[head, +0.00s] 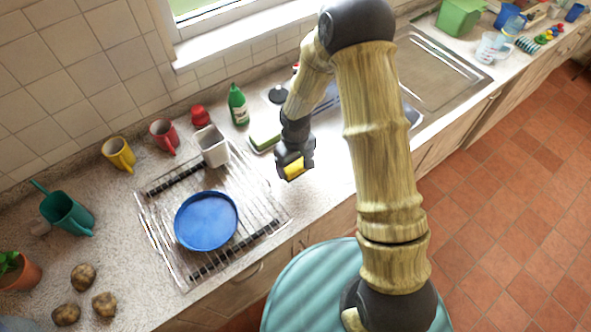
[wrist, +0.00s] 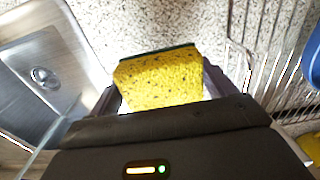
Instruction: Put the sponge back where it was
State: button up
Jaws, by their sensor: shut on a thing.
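The yellow sponge (head: 295,170) is in the jaws of my gripper (head: 292,164), above the counter right of the dish rack. In the wrist view the yellow, dark-speckled sponge (wrist: 158,82) sits between both fingers, with a dark green layer along its far edge. My gripper is shut on it. A small pale tray or block with a green top (head: 265,140) lies on the counter behind and left of my gripper. I cannot tell whether it is a sponge or a holder.
A green bottle (head: 238,105) stands near the wall. The sink (head: 440,75) is to the right. Bare counter (head: 330,165) lies right of my gripper.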

aim_at(296, 172)
jog(key=shift+f, duration=0.1)
jog(key=shift+f+p, duration=0.5)
jog(key=shift+f, duration=1.5)
jog(key=shift+f, duration=0.2)
jog(key=o, duration=0.9)
jog(key=shift+r, duration=0.1)
